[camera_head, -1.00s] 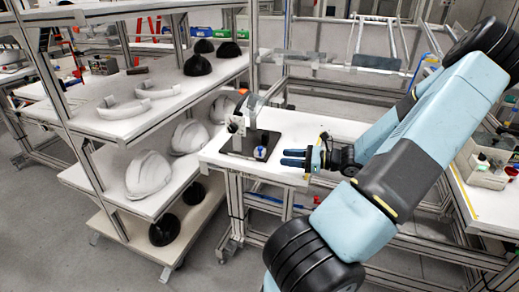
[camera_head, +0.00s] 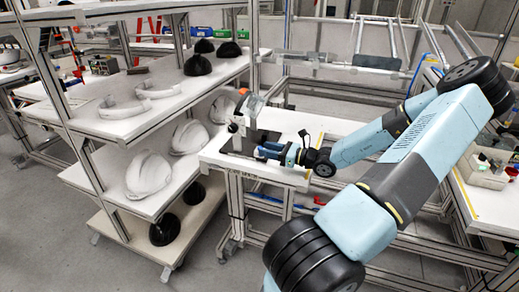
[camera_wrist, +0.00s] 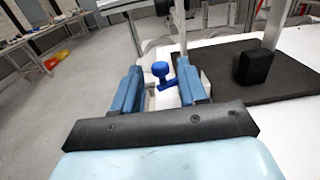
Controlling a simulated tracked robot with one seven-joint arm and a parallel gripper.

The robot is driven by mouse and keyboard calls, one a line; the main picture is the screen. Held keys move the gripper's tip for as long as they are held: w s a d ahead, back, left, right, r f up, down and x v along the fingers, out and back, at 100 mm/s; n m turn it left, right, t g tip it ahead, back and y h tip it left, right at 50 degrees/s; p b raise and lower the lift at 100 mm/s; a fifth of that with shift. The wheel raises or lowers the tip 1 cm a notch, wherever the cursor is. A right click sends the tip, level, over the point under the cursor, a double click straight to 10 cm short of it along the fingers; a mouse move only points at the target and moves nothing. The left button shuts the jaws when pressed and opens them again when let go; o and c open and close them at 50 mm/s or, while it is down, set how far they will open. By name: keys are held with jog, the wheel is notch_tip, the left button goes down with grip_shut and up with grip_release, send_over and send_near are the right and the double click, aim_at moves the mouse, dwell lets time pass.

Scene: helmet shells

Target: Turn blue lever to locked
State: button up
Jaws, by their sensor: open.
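The blue lever (camera_wrist: 161,72) shows in the wrist view as a round blue knob with a short blue arm on a small white block. It stands between the two blue fingers of my gripper (camera_wrist: 160,88), which is open around it; I cannot tell whether either finger touches it. In the head view my gripper (camera_head: 270,151) is at the near edge of the black base plate (camera_head: 238,142) and hides the lever. The base plate also shows in the wrist view (camera_wrist: 226,75), with a black block (camera_wrist: 255,67) on it.
The fixture stands on a white workbench (camera_head: 330,125). A shelf rack to the left holds white helmet shells (camera_head: 149,174) and black ones (camera_head: 197,65). A bin with small parts (camera_head: 486,170) is at the right. The bench right of my gripper is mostly clear.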

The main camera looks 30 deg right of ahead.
jog(key=shift+x, duration=1.7)
